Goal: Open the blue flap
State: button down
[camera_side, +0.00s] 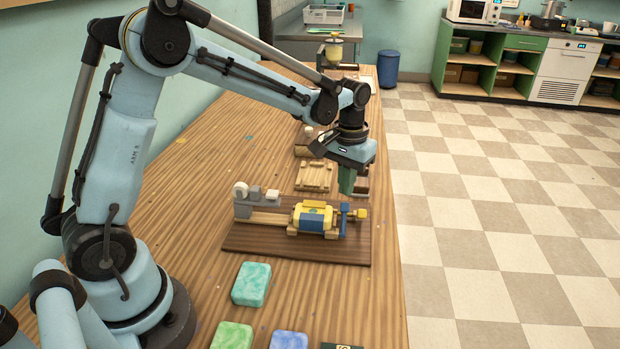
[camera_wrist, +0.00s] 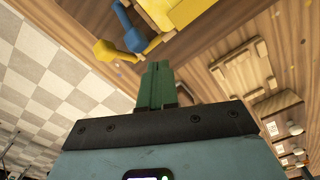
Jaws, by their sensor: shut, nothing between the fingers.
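A wooden device stands on a brown board (camera_side: 265,242) and carries a yellow body (camera_side: 300,213). A blue panel (camera_side: 312,221) covers part of the yellow body's front and looks like the flap; whether it is shut is hard to tell. To its right is an upright blue bar (camera_side: 343,217) with a yellow knob (camera_side: 361,213) beside it. In the wrist view the blue bar (camera_wrist: 128,28) and yellow body (camera_wrist: 182,12) are at the top. My gripper (camera_side: 347,184) points down behind the device's right end, apart from the panel. Its green fingers (camera_wrist: 157,68) are together and empty.
Grey blocks and a white wheel (camera_side: 240,190) are at the device's left. A wooden slatted piece (camera_side: 313,176) lies behind it. Soap bars, teal (camera_side: 251,284), green (camera_side: 232,336) and blue (camera_side: 289,340), lie in front. The table's right edge is close to the device.

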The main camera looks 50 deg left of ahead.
jog(key=shift+f, duration=1.7)
